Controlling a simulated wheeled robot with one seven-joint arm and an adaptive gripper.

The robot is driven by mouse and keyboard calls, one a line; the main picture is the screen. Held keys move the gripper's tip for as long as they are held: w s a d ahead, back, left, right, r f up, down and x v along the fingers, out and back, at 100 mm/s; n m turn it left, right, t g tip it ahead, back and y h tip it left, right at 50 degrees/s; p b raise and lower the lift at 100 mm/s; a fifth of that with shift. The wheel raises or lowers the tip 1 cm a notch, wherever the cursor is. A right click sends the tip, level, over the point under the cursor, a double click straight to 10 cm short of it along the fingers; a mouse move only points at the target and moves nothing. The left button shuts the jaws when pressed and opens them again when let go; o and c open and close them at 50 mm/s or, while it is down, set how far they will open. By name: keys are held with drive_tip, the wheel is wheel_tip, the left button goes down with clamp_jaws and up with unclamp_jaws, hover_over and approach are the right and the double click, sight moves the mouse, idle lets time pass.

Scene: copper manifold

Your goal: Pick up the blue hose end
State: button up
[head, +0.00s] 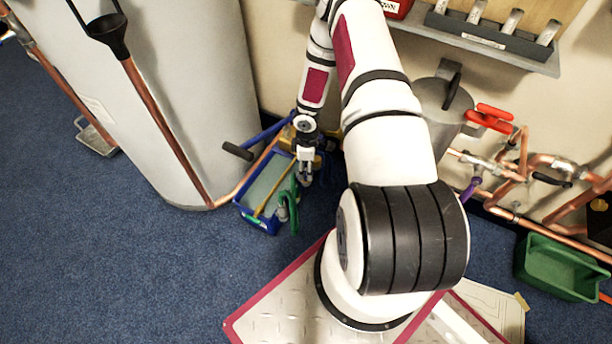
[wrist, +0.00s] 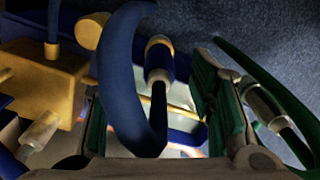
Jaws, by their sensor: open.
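My gripper (head: 305,176) is open and points down beside a blue tray on the floor in the head view. In the wrist view, the open jaws (wrist: 152,112) show green inner pads on either side. A thick blue hose (wrist: 118,85) curves down through the picture between the jaws. Beside it is a blue fitting with a brass-coloured collar (wrist: 159,48) and a dark stem, which looks like the blue hose end. It appears between the jaws, apart from both pads; its depth relative to the fingertips is unclear. In the head view, the arm and clutter hide the hose end.
A green hose with a grey connector (wrist: 264,106) lies just outside the right jaw. A yellow block (wrist: 40,88) with fittings is at left. The blue tray (head: 244,214) sits beside a white cylinder (head: 195,100). Copper pipes (head: 545,228) run along the right wall. Open carpet lies left.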

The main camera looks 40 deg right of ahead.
wheel_tip(320, 180, down, 4)
drive_tip(key=shift+w+r+b, duration=0.1)
drive_tip(key=shift+w+b, duration=0.05)
drive_tip(key=shift+b, duration=0.65)
drive_tip(key=shift+c, duration=0.4)
clamp_jaws()
drive_tip(key=shift+r, duration=0.1)
